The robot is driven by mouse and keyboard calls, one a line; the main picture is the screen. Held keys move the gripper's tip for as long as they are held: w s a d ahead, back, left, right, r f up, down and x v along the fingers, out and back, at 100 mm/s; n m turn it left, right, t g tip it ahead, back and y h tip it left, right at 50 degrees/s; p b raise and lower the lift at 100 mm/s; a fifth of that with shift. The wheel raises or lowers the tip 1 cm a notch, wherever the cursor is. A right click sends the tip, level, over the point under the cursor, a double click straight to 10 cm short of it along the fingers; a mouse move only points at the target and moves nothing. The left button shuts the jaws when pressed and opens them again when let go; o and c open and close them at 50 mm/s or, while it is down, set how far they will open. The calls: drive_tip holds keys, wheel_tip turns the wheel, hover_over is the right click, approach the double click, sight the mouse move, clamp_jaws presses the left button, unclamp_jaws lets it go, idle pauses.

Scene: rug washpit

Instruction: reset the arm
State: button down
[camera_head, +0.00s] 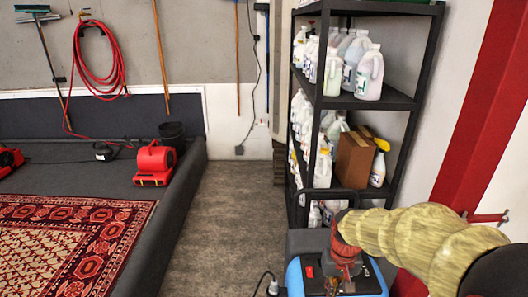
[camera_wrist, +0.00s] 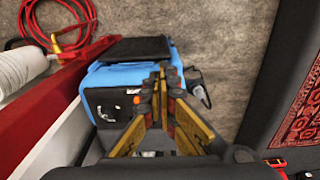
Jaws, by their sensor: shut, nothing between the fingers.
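My arm reaches in from the lower right of the head view, over a blue machine (camera_head: 295,278) with a dark panel and a red switch. My gripper (camera_head: 347,272) hangs in front of that machine, pointing down. In the wrist view my gripper (camera_wrist: 168,70) has its fingertips together with nothing between them. The blue machine (camera_wrist: 95,80) lies beyond the fingers there. I cannot tell whether the fingers touch it.
A black shelf (camera_head: 385,100) with several white jugs and a cardboard box (camera_head: 354,158) stands behind the machine. A red-striped wall is at the right. A padded pit edge (camera_head: 180,215) borders a patterned rug (camera_head: 60,245). The grey floor (camera_head: 232,210) between is clear.

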drive_tip(key=s+r+t, duration=0.5)
drive_tip(key=s+r, duration=1.1)
drive_tip(key=s, duration=0.2)
drive_tip(key=shift+s+a+r, duration=0.25)
drive_tip(key=shift+s, duration=0.1)
drive_tip(key=c, duration=2.6)
unclamp_jaws()
